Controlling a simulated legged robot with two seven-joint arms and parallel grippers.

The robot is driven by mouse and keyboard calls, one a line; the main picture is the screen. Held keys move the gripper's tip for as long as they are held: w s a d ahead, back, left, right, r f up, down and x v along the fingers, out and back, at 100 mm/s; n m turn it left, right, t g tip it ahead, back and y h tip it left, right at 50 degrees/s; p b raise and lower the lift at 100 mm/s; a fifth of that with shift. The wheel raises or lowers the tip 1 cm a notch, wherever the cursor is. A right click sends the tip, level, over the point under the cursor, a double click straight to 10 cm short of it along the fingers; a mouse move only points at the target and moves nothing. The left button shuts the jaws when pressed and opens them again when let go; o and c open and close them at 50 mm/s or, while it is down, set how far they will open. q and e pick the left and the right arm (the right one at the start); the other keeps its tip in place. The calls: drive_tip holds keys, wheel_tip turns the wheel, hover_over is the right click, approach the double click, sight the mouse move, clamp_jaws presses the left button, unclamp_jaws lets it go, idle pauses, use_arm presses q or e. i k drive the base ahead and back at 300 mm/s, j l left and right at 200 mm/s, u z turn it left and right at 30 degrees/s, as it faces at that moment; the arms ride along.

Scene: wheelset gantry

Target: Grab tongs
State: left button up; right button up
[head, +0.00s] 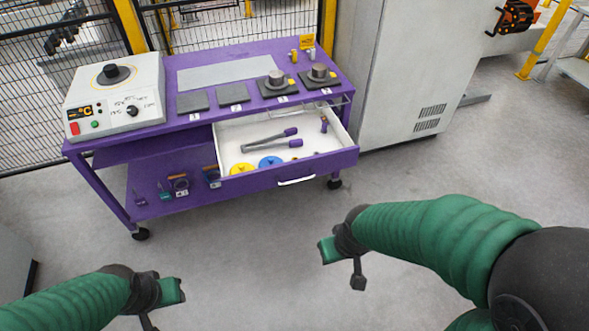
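The tongs (266,141), grey with purple tips, lie in the open white drawer (228,147) of the purple cart. Nothing holds them. My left gripper (165,306) is at the lower left, in front of the cart and well apart from the tongs. My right gripper (342,265) is in front of and below the drawer, at the picture's middle right, also apart from the tongs. Both grippers look empty, with dark and green fingers spread apart.
A yellow disc (242,169) and a blue disc (271,162) lie near the tongs. The cart top (223,121) carries a heater (116,100), pads and metal pieces. A grey cabinet (400,75) stands to the right. The floor in front is clear.

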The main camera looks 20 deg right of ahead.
sight(293, 131)
drive_tip(key=i+j, duration=0.25)
drive_tip(key=i, duration=0.3)
drive_tip(key=i+j, duration=0.25)
drive_tip(key=i, duration=0.25)
drive_tip(key=i+j, duration=0.25)
drive_tip(key=i, duration=0.3)
drive_tip(key=i+j+z, duration=0.1)
drive_tip(key=i+j, duration=0.2)
drive_tip(key=i, duration=0.2)
